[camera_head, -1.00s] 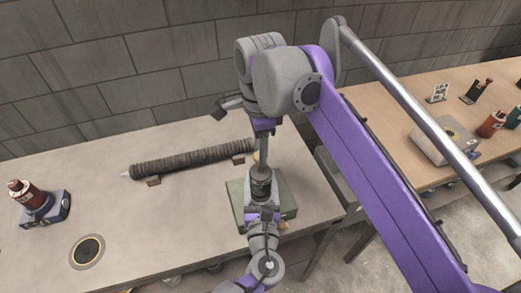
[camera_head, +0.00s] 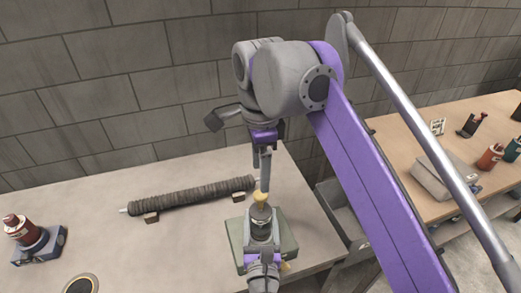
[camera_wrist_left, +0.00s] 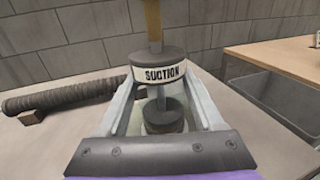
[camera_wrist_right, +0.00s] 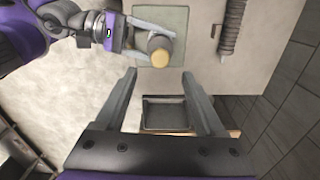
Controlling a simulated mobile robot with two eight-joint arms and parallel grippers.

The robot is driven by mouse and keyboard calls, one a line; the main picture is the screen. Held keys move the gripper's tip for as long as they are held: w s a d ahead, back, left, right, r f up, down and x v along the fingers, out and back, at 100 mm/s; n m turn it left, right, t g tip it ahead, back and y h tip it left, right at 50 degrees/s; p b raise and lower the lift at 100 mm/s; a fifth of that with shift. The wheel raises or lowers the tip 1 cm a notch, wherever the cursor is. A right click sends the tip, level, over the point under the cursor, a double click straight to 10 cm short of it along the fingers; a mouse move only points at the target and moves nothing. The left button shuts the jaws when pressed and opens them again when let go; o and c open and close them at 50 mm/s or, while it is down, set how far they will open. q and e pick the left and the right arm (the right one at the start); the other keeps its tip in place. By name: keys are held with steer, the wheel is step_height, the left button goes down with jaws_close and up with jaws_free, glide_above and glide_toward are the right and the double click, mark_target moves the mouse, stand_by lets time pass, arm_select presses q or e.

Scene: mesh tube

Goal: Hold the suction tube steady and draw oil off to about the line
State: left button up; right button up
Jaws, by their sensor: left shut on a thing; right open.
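The suction tube (camera_head: 261,214) is a dark upright cylinder with a yellow top; its white band reads "SUCTION" in the left wrist view (camera_wrist_left: 160,74). My left gripper (camera_head: 262,232) is shut around it, with one finger on each side in the left wrist view (camera_wrist_left: 160,103). My right gripper (camera_head: 262,172) is open and empty above the yellow top. In the right wrist view its fingertips (camera_wrist_right: 158,73) frame bare space, with the tube's yellow top (camera_wrist_right: 160,57) just beyond them. No oil or level line can be made out.
A green-grey pad (camera_head: 284,234) lies under the tube. A ribbed hose (camera_head: 190,196) rests on small blocks behind left. A red bottle stands on a blue base (camera_head: 42,250), near a dark ring (camera_head: 81,285). A grey bin (camera_head: 344,216) sits between the tables.

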mark_target(261, 194)
steer(key=shift+r, duration=2.8)
steer(key=shift+f, duration=0.1)
step_height(261, 194, down, 12)
steer(key=shift+r, duration=0.1)
jaws_close()
stand_by(0.4)
